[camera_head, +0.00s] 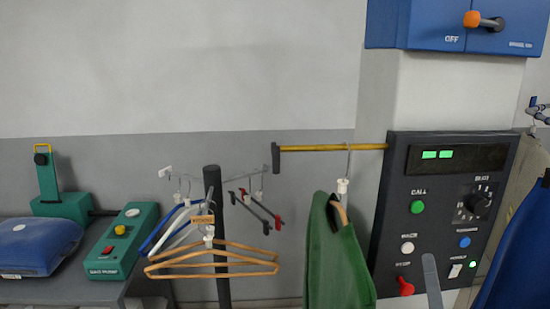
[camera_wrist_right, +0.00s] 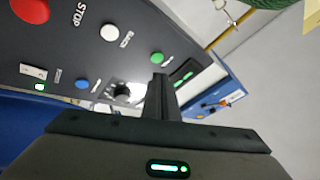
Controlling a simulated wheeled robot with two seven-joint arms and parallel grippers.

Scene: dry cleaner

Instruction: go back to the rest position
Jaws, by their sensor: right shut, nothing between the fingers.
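My right gripper (camera_head: 430,262) stands in front of the lower part of the dark control panel (camera_head: 395,215) in the head view, between the red stop knob (camera_head: 405,287) and the white switch. It also shows in the right wrist view (camera_wrist_right: 160,80), its fingers together and holding nothing. In that view the panel's buttons lie beyond the fingers, and the gap to the panel is hard to judge. My left gripper is not in view.
A green garment (camera_head: 340,260) hangs from a yellow rail (camera_head: 330,147) left of the panel. Hangers (camera_head: 215,262) hang on a stand further left. A green control box (camera_head: 125,240) stands on a table. Blue cloth (camera_head: 520,260) hangs at the right edge.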

